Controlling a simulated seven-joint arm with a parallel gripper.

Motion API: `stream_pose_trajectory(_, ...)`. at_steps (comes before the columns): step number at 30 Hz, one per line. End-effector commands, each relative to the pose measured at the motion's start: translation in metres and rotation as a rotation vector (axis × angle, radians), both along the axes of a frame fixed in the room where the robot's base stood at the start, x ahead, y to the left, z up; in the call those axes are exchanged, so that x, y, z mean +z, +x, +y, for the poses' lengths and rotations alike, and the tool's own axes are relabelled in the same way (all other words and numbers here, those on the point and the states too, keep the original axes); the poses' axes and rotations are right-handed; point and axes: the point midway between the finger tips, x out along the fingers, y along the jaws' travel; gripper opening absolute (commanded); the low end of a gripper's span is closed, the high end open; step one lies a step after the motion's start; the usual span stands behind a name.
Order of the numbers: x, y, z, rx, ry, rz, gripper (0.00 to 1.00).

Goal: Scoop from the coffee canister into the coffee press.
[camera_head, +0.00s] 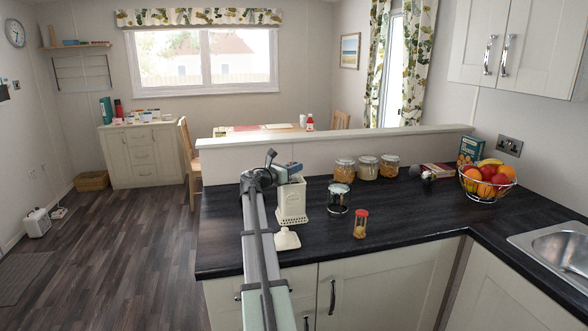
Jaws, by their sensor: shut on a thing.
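A pale square canister (291,203) stands open-topped on the dark counter; it looks like the coffee canister. A pale lid with a knob (286,239) lies in front of it. A glass vessel with a dark top and metal frame (338,199), seemingly the coffee press, stands to the canister's right. My gripper (290,168) is at the canister's top, at its back left in the picture. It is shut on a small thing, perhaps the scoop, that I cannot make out. A bluish part shows there. The canister's inside and the gripper's fingertips are mostly hidden.
A small red-lidded jar (360,224) stands near the counter's front. Several lidded jars (368,168) line the low back wall. A wire fruit bowl (487,183) and a sink (560,250) are at the right. The counter between the jar and bowl is clear.

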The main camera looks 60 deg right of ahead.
Motion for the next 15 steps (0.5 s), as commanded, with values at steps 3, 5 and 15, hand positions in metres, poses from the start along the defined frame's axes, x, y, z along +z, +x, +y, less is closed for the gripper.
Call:
stream_pose_trajectory(3, -0.0033, -0.0008, 0.0006, -0.001, 0.006, -0.001, 0.00)
stream_pose_trajectory(5, -0.0034, -0.0008, 0.0006, -0.001, 0.006, -0.001, 0.00)
stream_pose_trajectory(15, 0.0037, -0.0007, 0.0005, -0.001, 0.006, -0.002, 0.00)
